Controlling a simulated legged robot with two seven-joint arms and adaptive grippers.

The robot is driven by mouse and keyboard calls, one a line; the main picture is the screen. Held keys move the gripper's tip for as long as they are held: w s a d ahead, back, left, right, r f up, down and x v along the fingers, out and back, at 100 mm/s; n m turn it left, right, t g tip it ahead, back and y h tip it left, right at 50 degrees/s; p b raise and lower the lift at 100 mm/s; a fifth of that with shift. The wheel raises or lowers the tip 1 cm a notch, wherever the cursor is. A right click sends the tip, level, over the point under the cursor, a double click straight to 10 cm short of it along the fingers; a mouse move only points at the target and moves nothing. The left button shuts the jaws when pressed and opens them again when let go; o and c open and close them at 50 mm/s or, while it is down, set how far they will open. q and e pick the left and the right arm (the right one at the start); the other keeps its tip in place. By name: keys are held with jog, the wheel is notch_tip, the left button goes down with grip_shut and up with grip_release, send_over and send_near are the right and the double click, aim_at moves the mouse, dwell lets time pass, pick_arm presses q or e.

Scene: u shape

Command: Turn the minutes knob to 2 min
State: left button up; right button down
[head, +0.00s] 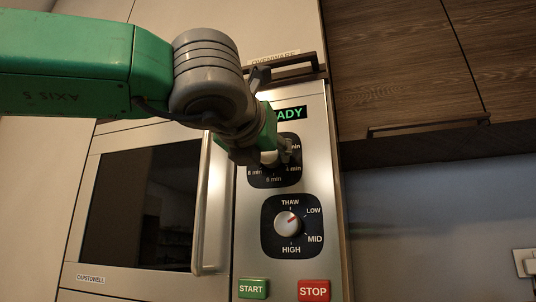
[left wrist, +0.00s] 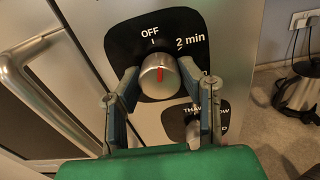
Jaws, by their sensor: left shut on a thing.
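The minutes knob (left wrist: 159,76) is a round silver knob with a red mark, on a black dial plate (left wrist: 185,22) of the microwave. In the left wrist view its red mark points up, close to the OFF tick and short of the "2 min" label (left wrist: 190,42). My left gripper (left wrist: 160,85) has one finger on each side of the knob and is shut on it. In the head view my left gripper (head: 272,153) covers most of the knob and the upper dial labels. My right gripper is not in view.
Below is a power knob (head: 287,223) with its mark toward LOW. START (head: 252,289) and STOP (head: 313,291) buttons sit lower. A vertical door handle (head: 210,210) stands left of the panel. A display (head: 291,113) partly shows "ADY". A kettle (left wrist: 299,90) stands at the right.

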pick_arm(q)
jog(key=shift+w+a+r, duration=0.1)
jog(key=shift+a+r, duration=0.05)
jog(key=o, duration=1)
jog(key=shift+o, duration=0.6)
jog(key=shift+w, duration=0.2)
jog(key=shift+d, duration=0.2)
jog(key=shift+s, duration=0.15)
jog(key=shift+s, duration=0.2)
jog(key=v, duration=1.1)
jog(key=shift+a+f, duration=0.15)
jog(key=shift+f, duration=0.1)
